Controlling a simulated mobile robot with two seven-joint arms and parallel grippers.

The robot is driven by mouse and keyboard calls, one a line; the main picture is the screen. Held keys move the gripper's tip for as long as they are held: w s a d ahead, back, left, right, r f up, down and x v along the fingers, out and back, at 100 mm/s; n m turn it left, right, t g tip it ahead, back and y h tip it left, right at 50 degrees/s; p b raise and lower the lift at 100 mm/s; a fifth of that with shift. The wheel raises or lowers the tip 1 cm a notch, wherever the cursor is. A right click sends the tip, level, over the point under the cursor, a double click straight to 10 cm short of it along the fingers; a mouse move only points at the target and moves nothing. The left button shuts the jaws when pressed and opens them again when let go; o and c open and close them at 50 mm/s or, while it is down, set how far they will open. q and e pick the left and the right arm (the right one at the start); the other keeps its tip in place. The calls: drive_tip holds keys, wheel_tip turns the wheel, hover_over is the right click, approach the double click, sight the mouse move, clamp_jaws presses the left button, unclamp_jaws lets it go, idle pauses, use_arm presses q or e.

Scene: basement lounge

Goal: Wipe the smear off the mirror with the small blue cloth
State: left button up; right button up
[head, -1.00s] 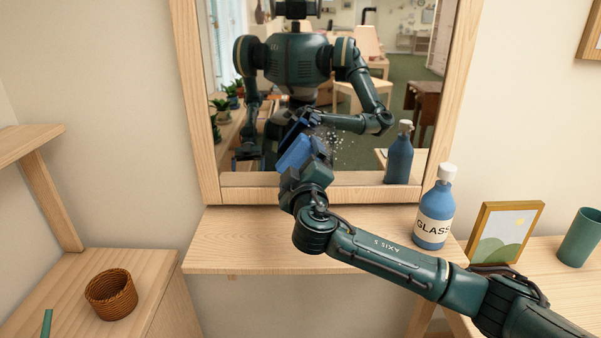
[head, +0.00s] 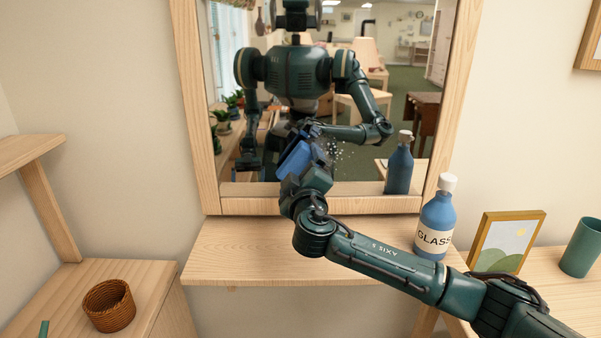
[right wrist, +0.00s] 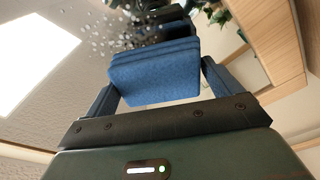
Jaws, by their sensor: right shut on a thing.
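The mirror (head: 350,172) stands upright in a light wood frame on the wall behind a shelf. My right gripper (head: 303,165) is shut on the small blue cloth (head: 296,158) in front of the lower middle of the mirror. The folded cloth (right wrist: 155,75) sits between the two fingers in the right wrist view. I cannot tell whether it touches the glass. The smear (head: 338,150) shows as pale speckles just right of the cloth; it also shows in the right wrist view (right wrist: 100,28). My left gripper is seen only as a reflection.
A picture frame (head: 505,242) and a green cup (head: 581,247) stand further right. A wicker basket (head: 109,306) is at lower left. The shelf's left part is clear.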

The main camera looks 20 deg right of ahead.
drive_tip(key=shift+w+d+b, duration=0.2)
drive_tip(key=shift+w+b, duration=0.15)
drive_tip(key=shift+w, duration=0.45)
